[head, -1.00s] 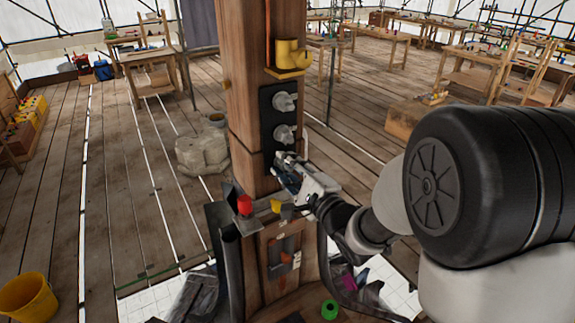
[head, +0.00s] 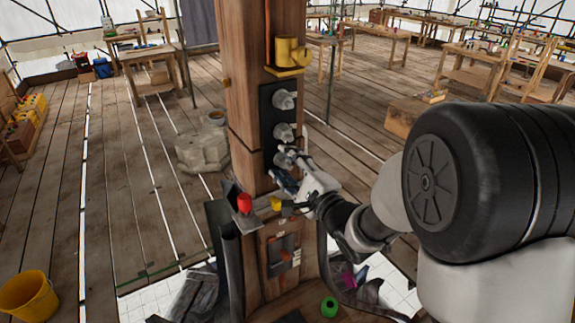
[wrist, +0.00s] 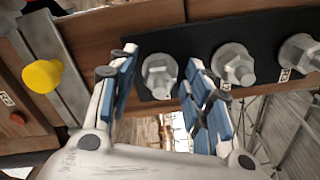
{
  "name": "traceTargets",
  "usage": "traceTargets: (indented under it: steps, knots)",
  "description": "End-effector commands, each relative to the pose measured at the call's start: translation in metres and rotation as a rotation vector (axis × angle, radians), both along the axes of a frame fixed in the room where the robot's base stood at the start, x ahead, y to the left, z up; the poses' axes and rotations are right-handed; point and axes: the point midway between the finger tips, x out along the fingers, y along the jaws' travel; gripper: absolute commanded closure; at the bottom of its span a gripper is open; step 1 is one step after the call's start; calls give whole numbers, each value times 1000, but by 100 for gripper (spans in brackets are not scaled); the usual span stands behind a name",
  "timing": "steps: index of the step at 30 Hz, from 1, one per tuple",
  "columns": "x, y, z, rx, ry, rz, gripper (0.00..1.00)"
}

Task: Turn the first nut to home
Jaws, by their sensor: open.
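Three grey hex nuts sit in a row on a black plate (head: 266,115) fixed to a wooden post. In the head view, the top nut (head: 284,100) and middle nut (head: 284,133) are clear, and the lowest nut (head: 283,160) is partly covered by my gripper (head: 289,166). In the wrist view, my gripper (wrist: 161,60) is open, with blue-padded fingers on either side of the lowest nut (wrist: 160,76). Gaps show between this nut and both fingers. The middle nut (wrist: 233,64) and top nut (wrist: 299,53) lie to the right, outside the fingers.
A yellow fitting (head: 287,54) is on the post above the plate. A red button (head: 244,203) stands below and left of my gripper; a yellow knob (wrist: 42,75) shows at left in the wrist view. A yellow bucket (head: 28,298) is on the floor, far left.

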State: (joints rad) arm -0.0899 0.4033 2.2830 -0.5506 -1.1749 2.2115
Motion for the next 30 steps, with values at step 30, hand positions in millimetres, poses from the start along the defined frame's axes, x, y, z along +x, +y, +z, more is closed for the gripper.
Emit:
traceTargets:
  steps: [30]
  knots:
    - [-63, -42, 0, 0, -2, 1, 54]
